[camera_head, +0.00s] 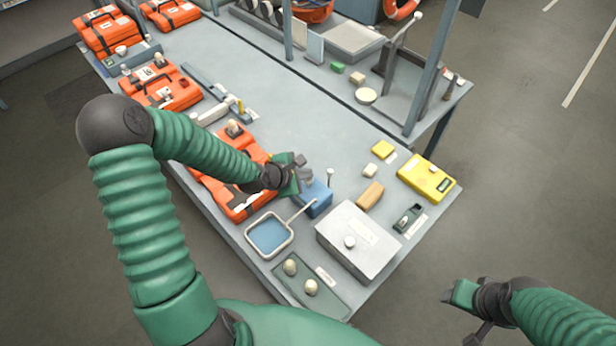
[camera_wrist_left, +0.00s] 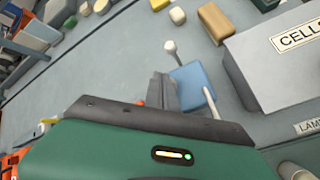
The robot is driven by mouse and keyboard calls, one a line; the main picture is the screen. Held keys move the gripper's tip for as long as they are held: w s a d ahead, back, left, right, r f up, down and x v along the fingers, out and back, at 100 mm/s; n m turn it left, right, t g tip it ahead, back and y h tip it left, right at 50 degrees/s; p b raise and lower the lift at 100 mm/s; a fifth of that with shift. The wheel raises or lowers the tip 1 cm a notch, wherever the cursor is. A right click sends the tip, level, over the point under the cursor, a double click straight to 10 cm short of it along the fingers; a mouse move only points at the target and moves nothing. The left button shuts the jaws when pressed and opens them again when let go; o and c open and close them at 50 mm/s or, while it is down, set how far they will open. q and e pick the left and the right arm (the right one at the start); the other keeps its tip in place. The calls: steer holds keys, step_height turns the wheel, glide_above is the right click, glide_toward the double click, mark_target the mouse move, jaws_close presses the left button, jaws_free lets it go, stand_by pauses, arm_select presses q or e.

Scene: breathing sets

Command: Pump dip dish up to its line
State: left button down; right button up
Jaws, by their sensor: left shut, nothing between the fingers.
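The dip dish (camera_head: 256,247) is a square tray with a pale rim near the table's front edge. Blue liquid (camera_head: 268,235) lies in it; I cannot make out a line. A blue pump block (camera_head: 318,203) stands to its right, with a pale pipe (camera_head: 299,214) running toward the dish. A round-knobbed lever (camera_head: 330,173) rises by the block and also shows in the left wrist view (camera_wrist_left: 170,47). My left gripper (camera_head: 304,179) is shut and empty, just beside the block and left of the knob. My right gripper (camera_head: 462,296) hangs off the table's right side; its jaw state is unclear.
A grey box (camera_head: 358,240) labelled CELLS stands right of the pump. Orange cases (camera_head: 234,190) line the left side. A tray with pale knobs (camera_head: 310,287) lies in front. A yellow box (camera_head: 427,177) and tan block (camera_head: 370,194) lie right.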

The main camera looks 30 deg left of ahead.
mark_target(306, 180)
arm_select(q)
steer(key=shift+f+b, duration=0.45)
steer(key=shift+f, duration=0.45)
stand_by(0.4)
steer(key=shift+r, duration=0.1)
steer(key=shift+r+p, duration=1.35)
steer(key=shift+p, duration=0.2)
step_height(306, 180, up, 5)
steer(key=p, duration=0.5)
steer(key=shift+r+p, duration=0.15)
steer(key=shift+p, duration=0.15)
